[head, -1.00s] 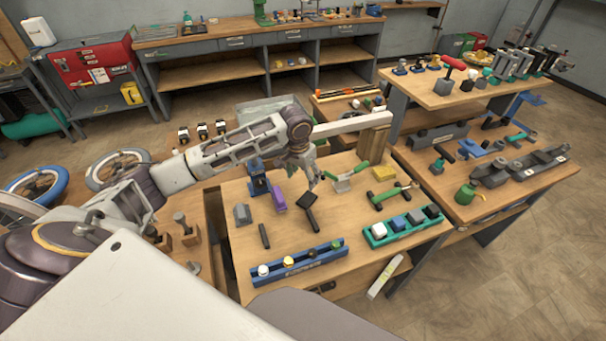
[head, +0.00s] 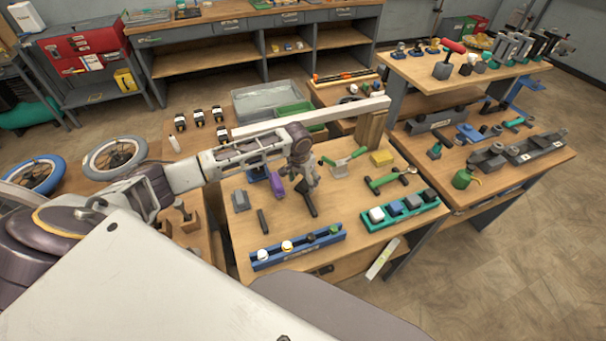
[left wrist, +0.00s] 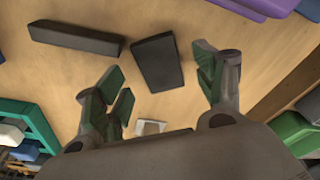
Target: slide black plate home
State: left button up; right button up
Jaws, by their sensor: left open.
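A flat black plate (left wrist: 158,62) lies on the wooden bench top in the left wrist view, between and a little beyond my open left fingers. A long black bar (left wrist: 75,40) lies beside it with a small gap. My left gripper (left wrist: 165,85) is open and empty. In the head view my left gripper (head: 308,184) hangs over the middle of the bench and hides most of the plate. A dark piece (head: 309,204) shows just below the fingers. I cannot tell the height of the fingertips above the plate. My right gripper is not in view.
A purple block (head: 276,186) is left of the gripper. Another dark bar (head: 263,221) lies to the left. A blue rail (head: 298,247) is at the front edge. A teal tray (head: 400,211) with blocks and a green-handled tool (head: 343,163) are to the right.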

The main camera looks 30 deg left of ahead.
pick_arm(q)
jog(key=shift+w+f, duration=0.15)
jog(key=shift+f, duration=0.85)
jog(key=c, duration=1.4)
jog(key=shift+w+d+b, duration=0.25)
jog(key=shift+w+d, duration=0.65)
jog(key=shift+w, duration=0.35)
jog(key=shift+w+d+b, duration=0.25)
jog(key=shift+w+d, duration=0.65)
jog(key=shift+w, duration=0.3)
jog(key=shift+p, duration=0.55)
dwell(0.6)
dwell(0.4)
jog(key=o, duration=1.4)
